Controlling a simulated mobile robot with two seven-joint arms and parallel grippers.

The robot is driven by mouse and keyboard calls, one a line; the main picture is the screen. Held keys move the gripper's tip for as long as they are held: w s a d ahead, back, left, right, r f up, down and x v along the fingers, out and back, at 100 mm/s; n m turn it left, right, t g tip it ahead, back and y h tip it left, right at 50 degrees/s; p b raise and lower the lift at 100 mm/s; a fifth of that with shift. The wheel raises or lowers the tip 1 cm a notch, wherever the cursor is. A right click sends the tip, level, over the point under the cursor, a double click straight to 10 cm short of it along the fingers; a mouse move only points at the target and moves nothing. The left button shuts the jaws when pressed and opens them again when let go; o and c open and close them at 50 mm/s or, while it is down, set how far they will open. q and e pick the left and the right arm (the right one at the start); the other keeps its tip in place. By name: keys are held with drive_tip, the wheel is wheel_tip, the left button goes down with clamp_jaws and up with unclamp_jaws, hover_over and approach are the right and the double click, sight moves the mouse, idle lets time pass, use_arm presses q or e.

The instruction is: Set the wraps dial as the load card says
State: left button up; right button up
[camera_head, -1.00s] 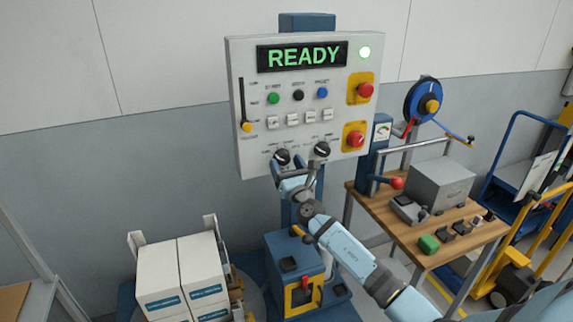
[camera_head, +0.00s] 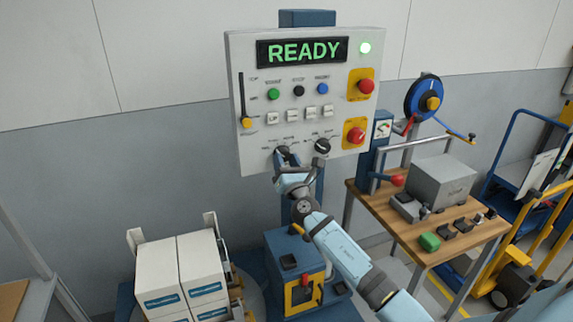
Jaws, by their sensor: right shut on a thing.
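A light control panel (camera_head: 306,130) on a blue post has two black dials side by side near its lower edge. The left dial (camera_head: 282,152) is partly hidden by my right gripper (camera_head: 284,160), which is shut on it. The right dial (camera_head: 322,146) stands free of the fingers, though part of my right wrist shows just below it. The dial labels and pointer positions are too small to read, so I cannot tell which dial is marked wraps. I cannot make out a load card. My left gripper is not in view.
The panel display (camera_head: 305,51) reads READY beside a lit green lamp (camera_head: 365,48). Stacked white cartons (camera_head: 183,265) stand lower left. A wooden bench (camera_head: 430,247) with a grey box and small items stands at right.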

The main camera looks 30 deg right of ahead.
drive_tip(key=m+g+h, duration=0.1)
drive_tip(key=m, duration=0.2)
drive_tip(key=m+h+b, duration=0.1)
drive_tip(key=m, duration=0.2)
drive_tip(key=m+g+h, duration=0.1)
drive_tip(key=m+h, duration=0.1)
drive_tip(key=m, duration=0.1)
drive_tip(key=shift+a+g+b, duration=0.3)
drive_tip(key=shift+b, duration=0.05)
drive_tip(key=shift+w+a+r+m+g+h+p, duration=0.1)
drive_tip(key=shift+m+g+h, duration=0.3)
drive_tip(key=shift+m, duration=1)
drive_tip(key=shift+s+d+r+m+g+h+p, duration=0.15)
drive_tip(key=shift+m+g, duration=0.5)
drive_tip(key=shift+m, duration=0.75)
drive_tip(key=shift+w+a+r+m+g+h+p, duration=0.15)
drive_tip(key=shift+m+g, duration=0.4)
drive_tip(key=shift+m, duration=0.85)
drive_tip(key=shift+f+m, duration=0.1)
drive_tip(key=shift+m, duration=0.2)
drive_tip(key=o, duration=0.9)
drive_tip(key=shift+f, duration=0.1)
